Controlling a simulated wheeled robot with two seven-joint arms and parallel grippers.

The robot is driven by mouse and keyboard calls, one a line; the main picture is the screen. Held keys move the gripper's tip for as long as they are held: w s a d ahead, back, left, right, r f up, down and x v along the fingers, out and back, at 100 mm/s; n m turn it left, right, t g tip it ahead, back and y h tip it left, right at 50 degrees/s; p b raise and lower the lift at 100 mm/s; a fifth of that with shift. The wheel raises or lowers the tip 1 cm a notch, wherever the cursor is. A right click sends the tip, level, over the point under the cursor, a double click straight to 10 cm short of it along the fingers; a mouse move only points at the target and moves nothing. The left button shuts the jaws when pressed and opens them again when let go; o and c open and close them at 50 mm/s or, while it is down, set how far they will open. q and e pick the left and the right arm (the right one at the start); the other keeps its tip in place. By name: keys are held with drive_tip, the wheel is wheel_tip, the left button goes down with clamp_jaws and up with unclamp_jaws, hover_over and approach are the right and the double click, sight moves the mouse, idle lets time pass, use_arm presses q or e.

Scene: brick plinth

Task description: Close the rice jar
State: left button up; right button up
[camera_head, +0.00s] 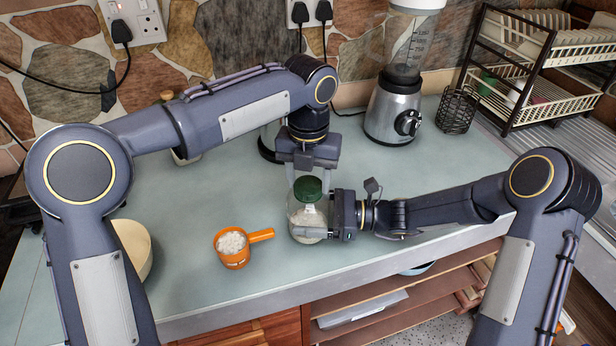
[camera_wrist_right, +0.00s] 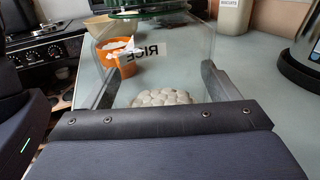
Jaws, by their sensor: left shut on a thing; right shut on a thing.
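The rice jar (camera_head: 306,219) is clear glass with white rice low inside. It stands upright near the counter's front edge, and its "RICE" label (camera_wrist_right: 131,56) shows reversed through the glass in the right wrist view. The green lid (camera_head: 307,188) is at the jar's mouth; I cannot tell whether it is fully seated. My left gripper (camera_head: 307,178) points down from above and is shut on the lid. My right gripper (camera_head: 325,217) comes from the right and is shut on the jar's body. Its fingers flank the glass in the right wrist view (camera_wrist_right: 160,95).
An orange measuring cup (camera_head: 237,260) of white grains stands left of the jar, its handle pointing right. A cream bowl (camera_head: 136,249) is further left. A blender (camera_head: 394,110), wire basket (camera_head: 457,109) and dish rack (camera_head: 545,95) stand behind right. The counter (camera_head: 205,200) has free room behind the cup.

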use_arm(q)
drive_tip(key=m, duration=0.5)
drive_tip(key=shift+m, duration=0.4)
drive_tip(key=o, duration=0.9)
drive_tip(key=shift+o, duration=0.2)
drive_tip(key=shift+r, duration=2.25)
drive_tip(key=shift+c, duration=0.4)
